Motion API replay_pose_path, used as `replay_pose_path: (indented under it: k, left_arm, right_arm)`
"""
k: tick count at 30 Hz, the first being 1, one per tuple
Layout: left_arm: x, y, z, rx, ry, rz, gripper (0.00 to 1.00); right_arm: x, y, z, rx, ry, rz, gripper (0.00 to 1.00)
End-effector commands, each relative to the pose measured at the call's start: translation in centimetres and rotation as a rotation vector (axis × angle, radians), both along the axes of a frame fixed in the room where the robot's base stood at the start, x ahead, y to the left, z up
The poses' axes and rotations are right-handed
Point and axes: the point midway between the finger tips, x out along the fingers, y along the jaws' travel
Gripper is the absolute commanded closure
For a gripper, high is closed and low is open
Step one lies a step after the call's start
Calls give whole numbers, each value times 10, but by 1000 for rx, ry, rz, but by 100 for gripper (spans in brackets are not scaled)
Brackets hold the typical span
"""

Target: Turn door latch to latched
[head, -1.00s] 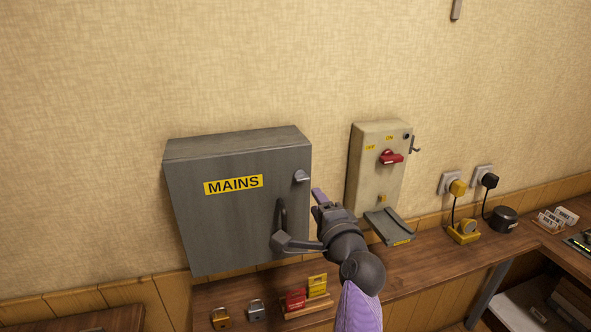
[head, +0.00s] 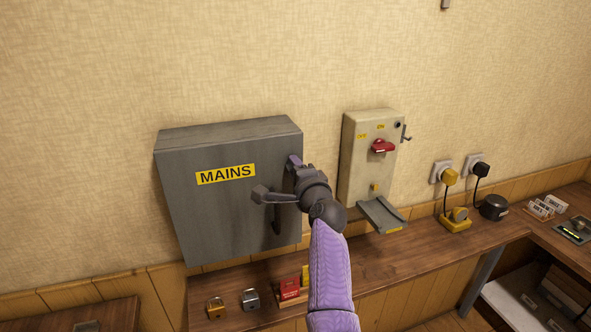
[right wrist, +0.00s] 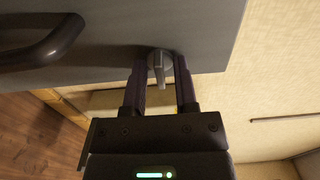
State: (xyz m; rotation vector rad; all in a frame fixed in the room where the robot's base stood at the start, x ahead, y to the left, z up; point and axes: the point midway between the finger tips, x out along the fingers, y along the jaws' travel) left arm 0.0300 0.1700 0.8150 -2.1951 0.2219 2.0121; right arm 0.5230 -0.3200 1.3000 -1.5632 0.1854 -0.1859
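The grey MAINS box (head: 225,220) hangs on the wall with its door shut. Its small grey door latch (right wrist: 158,66) shows in the right wrist view near the door's edge, with its lever pointing down the picture toward my gripper. In the head view my right gripper hides the latch. My right gripper (head: 294,163) is at the upper right of the door. In the right wrist view its two dark fingers (right wrist: 160,80) stand apart, one on each side of the latch, with gaps visible. My left gripper is in neither view.
A dark bar handle (right wrist: 40,42) sticks out of the door close to my right gripper. A beige switch box (head: 360,165) with a red knob hangs to the right. Below, padlocks (head: 250,299) and red and yellow items (head: 290,289) stand on the wooden bench (head: 385,262).

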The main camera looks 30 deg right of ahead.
Motion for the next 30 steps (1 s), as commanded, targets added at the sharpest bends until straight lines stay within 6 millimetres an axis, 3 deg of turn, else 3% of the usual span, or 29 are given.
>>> replay_pose_path:
  k: [2, 14, 30]
  left_arm:
    - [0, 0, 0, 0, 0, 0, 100]
    - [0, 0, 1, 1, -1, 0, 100]
    - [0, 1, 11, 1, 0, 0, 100]
  right_arm:
    - [0, 0, 0, 0, 1, 0, 100]
    - [0, 0, 0, -40, 12, 0, 100]
    - [0, 0, 0, -466, 115, 1, 100]
